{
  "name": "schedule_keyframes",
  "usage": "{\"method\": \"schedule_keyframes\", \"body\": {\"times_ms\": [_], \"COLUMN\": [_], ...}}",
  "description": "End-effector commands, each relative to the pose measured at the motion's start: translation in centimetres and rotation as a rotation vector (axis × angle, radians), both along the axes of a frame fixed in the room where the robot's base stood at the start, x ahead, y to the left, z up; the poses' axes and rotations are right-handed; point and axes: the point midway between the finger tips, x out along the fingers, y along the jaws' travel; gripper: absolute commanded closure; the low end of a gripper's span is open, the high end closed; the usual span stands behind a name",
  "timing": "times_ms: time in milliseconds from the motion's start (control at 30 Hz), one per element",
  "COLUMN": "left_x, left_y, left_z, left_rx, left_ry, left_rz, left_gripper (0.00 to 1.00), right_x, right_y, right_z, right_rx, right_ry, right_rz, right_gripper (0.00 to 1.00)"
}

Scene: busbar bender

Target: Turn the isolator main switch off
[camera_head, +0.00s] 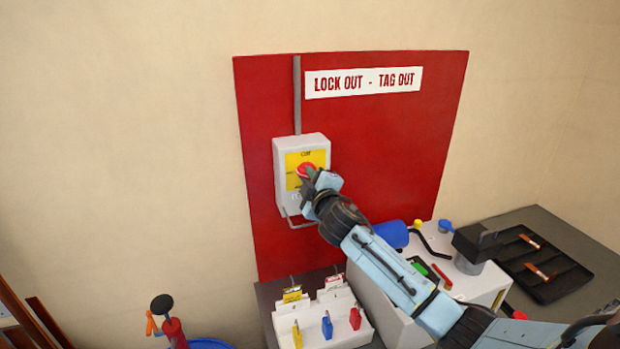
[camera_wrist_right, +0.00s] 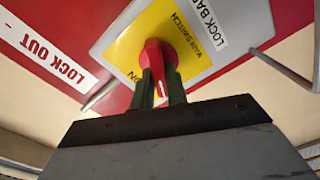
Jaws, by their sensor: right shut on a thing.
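The isolator (camera_head: 287,158) is a pale grey box on a red board, with a yellow face plate and a red rotary main switch (camera_head: 307,170). My right gripper (camera_head: 316,181) is at the front of the box, at the switch, and hides part of it. In the right wrist view the red switch handle (camera_wrist_right: 155,62) sits between the two dark green fingers (camera_wrist_right: 160,88), which are shut on it. The word "ON" shows on the yellow plate near the handle. The exact angle of the handle is hard to tell. My left gripper is not in view.
A grey bar (camera_head: 300,222) sticks out below the isolator. Below stands a white padlock rack (camera_head: 342,335) with yellow, blue and red padlocks. A white box (camera_head: 485,285) with tools and a black tray (camera_head: 545,285) lie right. The wall left of the board is clear.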

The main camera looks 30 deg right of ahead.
Motion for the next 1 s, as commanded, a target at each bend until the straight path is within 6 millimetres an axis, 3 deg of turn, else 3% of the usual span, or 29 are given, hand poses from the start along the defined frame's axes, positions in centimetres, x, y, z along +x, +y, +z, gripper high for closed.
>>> {"method": "schedule_keyframes", "body": {"times_ms": [500, 1000], "left_x": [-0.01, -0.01], "left_y": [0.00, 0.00], "left_z": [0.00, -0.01], "left_rx": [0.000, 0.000], "left_ry": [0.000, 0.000], "left_rz": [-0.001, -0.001], "left_gripper": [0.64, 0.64], "right_x": [0.01, 0.02], "right_y": [0.03, 0.07], "right_z": [-0.27, -0.38], "right_rx": [-0.373, -0.466], "right_ry": [0.090, 0.113], "right_rz": [0.000, 0.000], "right_gripper": [1.00, 1.00]}}
